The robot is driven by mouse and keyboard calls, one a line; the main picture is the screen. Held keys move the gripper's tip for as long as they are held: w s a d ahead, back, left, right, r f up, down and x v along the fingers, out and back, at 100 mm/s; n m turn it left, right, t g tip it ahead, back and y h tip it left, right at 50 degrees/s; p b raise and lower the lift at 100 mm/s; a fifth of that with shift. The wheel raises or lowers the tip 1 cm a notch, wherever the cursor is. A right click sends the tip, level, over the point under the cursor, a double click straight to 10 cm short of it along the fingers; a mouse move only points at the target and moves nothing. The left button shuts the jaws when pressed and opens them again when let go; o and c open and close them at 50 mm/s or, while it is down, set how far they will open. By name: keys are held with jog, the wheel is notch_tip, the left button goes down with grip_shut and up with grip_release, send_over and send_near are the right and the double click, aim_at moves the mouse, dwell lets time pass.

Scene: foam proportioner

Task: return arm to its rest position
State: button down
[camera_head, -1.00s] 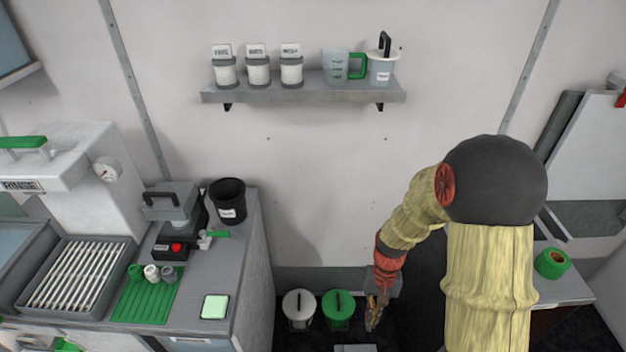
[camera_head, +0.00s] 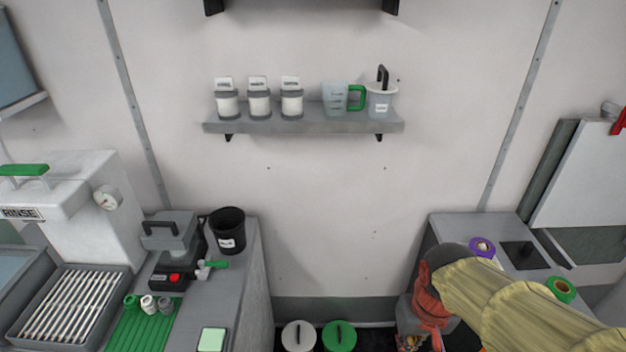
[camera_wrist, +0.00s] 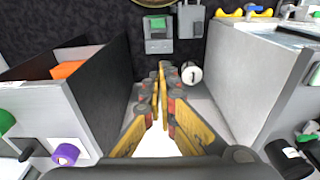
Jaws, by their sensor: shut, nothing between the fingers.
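My arm, in a yellow sleeve, reaches in from the lower right of the head view. My gripper (camera_wrist: 162,72) shows in the wrist view with its yellow fingers closed together and nothing between them. It hangs over the gap between two counters.
The left counter holds a black cup (camera_head: 228,231), a press-like device (camera_head: 172,250) and a green mat (camera_head: 140,330). White (camera_head: 299,337) and green (camera_head: 339,337) lids sit low between the counters. Purple (camera_head: 482,247) and green (camera_head: 561,289) rolls lie on the right counter. A wall shelf (camera_head: 300,123) holds jars and jugs.

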jog(key=s+r+t, duration=0.3)
jog(key=r+t, duration=0.1)
jog(key=r, duration=0.6)
jog(key=shift+s+d+r+t, duration=0.15)
jog(key=shift+s+r+t, duration=0.15)
jog(key=shift+s, duration=0.05)
